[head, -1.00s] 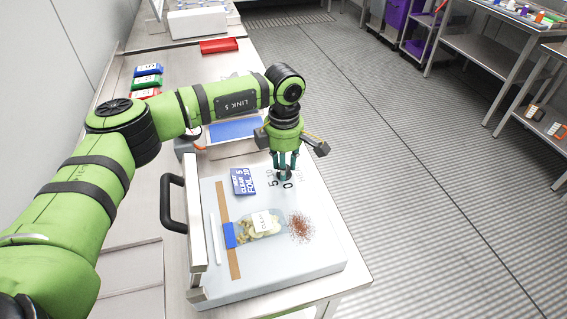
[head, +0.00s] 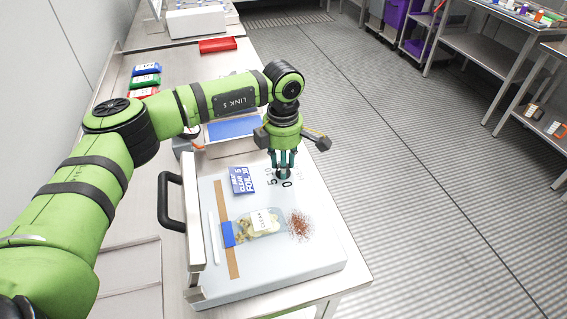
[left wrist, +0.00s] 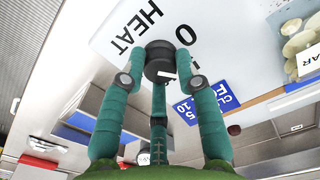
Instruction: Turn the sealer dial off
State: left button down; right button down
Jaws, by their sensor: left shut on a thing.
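The sealer (head: 315,258) is a pale box on the steel table, with printed numbers around its dial at the far right corner. The dial (left wrist: 160,60) is a dark round knob with a white mark in the left wrist view. My left gripper (head: 284,172) points straight down over it, its teal fingers closed around the knob. In the left wrist view the fingers (left wrist: 160,80) touch the knob from several sides, next to the printed "0" and "HEAT". In the head view the fingers mostly hide the dial. My right gripper is not in view.
A clear bag (head: 262,225) with a blue end lies on the sealer, beside reddish spilled flakes (head: 301,226). A blue label card (head: 242,180) is close to the dial. The sealer's black handle (head: 170,203) stands at its left. Open floor lies to the right.

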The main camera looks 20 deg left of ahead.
pick_arm(q)
jog(key=n+b, duration=0.1)
jog(key=n, duration=0.1)
jog(key=n+b, duration=0.1)
jog(key=n, duration=0.2)
jog(key=shift+s+a+f+b, duration=0.1)
jog(key=shift+f+b, duration=0.1)
jog(key=shift+b, duration=0.15)
jog(key=n+b, duration=0.1)
jog(key=n, duration=0.4)
jog(key=shift+b, duration=0.4)
jog(key=shift+s+n, duration=0.1)
jog(key=shift+n, duration=0.3)
jog(key=c, duration=0.9)
grip_release()
jog(key=shift+r, duration=0.35)
notch_tip(320, 180, up, 12)
jog(key=shift+f, duration=0.2)
